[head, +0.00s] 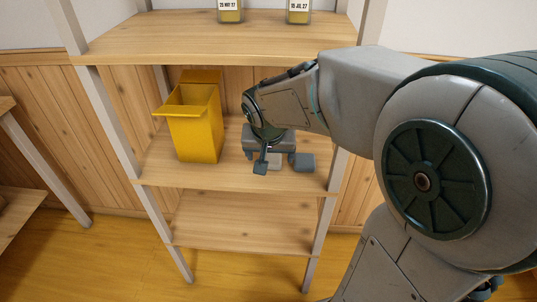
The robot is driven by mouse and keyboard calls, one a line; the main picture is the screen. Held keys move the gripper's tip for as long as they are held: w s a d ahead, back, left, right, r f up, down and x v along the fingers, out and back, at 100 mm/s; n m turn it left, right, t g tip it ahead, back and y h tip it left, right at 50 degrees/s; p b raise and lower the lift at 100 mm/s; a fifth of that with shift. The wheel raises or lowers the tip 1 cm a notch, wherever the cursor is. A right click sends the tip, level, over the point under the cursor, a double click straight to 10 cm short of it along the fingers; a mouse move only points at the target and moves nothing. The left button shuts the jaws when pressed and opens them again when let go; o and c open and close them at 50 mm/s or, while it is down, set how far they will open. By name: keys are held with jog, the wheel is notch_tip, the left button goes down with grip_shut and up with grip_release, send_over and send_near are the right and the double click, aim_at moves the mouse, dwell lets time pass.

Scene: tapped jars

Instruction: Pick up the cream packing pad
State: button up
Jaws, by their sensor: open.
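My gripper (281,164) is over the middle shelf, pointing down, with its two dark grey fingers apart. A small pale, off-white piece (274,160) shows between and behind the fingers, low near the shelf board. It looks like the cream packing pad, but it is small and partly covered by my gripper. I cannot tell whether the fingers touch it.
A yellow open bin (194,125) stands left of my gripper on the same middle shelf (215,177). Two labelled jars (230,10) (298,10) stand on the upper shelf (180,42). The lower shelf (240,222) looks empty. Metal posts frame the rack.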

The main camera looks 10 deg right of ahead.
aim_at(271, 159)
jog(key=shift+w+d, duration=0.3)
jog(key=shift+w, duration=0.55)
jog(key=b+x, duration=0.1)
jog(key=x, duration=0.4)
jog(key=shift+w, duration=0.1)
jog(key=c, duration=1.1)
